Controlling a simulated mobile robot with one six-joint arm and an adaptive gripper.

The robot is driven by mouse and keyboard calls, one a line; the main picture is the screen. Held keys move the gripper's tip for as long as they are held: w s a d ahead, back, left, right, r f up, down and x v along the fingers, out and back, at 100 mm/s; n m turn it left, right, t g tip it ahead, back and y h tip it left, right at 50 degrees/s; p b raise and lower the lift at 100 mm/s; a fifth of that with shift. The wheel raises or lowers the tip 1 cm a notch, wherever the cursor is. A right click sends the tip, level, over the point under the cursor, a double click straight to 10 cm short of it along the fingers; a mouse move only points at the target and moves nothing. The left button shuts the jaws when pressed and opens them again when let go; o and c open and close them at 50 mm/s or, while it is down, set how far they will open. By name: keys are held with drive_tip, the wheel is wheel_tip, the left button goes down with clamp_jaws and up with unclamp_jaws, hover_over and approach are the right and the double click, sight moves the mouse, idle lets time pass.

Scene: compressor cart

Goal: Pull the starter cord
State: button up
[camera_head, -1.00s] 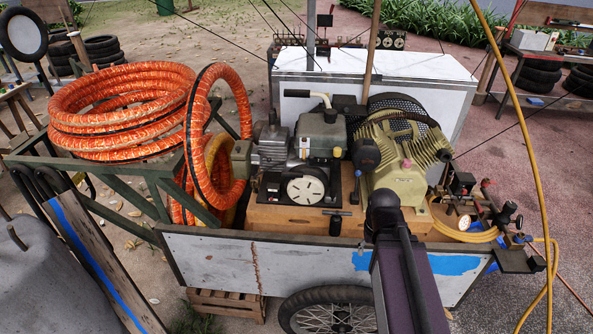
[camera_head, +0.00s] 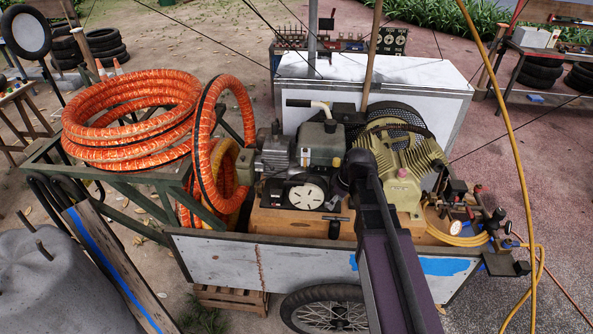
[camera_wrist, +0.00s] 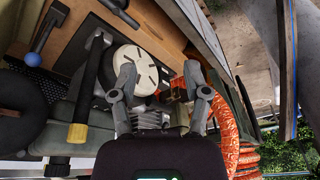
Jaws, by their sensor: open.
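A small black T-shaped handle (camera_head: 335,224), apparently the starter cord's, lies at the front of the wooden base, right of and below the engine's pale slotted disc (camera_head: 307,195). A dark handle shape shows at the top edge of the wrist view (camera_wrist: 120,10). No length of cord can be made out. My gripper (camera_wrist: 161,82) is open in the wrist view, one finger over the edge of the disc (camera_wrist: 135,70) and the other beyond it. In the head view my dark arm end reaches over the engine's right side; the fingertips cannot be made out.
The grey engine (camera_head: 322,145) stands beside the beige compressor (camera_head: 402,170). Orange hose coils (camera_head: 125,115) rest at the left. The cart's white side panel (camera_head: 215,255) runs along the front. A yellow hose (camera_head: 510,130) hangs at the right.

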sight(295, 182)
drive_tip(key=w+a+r+n+y+p, duration=0.2)
drive_tip(key=w+a+r+n+p, duration=0.4)
drive_tip(key=w+a+r+n, duration=0.2)
drive_tip(key=shift+w+a+r+t, duration=0.2)
drive_tip(key=shift+w+r+t, duration=0.25)
drive_tip(key=shift+w, duration=0.4)
drive_tip(key=shift+f, duration=0.15)
drive_tip(key=b+x, duration=1.2)
drive_tip(key=x, duration=0.1)
drive_tip(key=shift+w+a+f, duration=0.1)
drive_tip(key=shift+a+f, duration=0.1)
clamp_jaws()
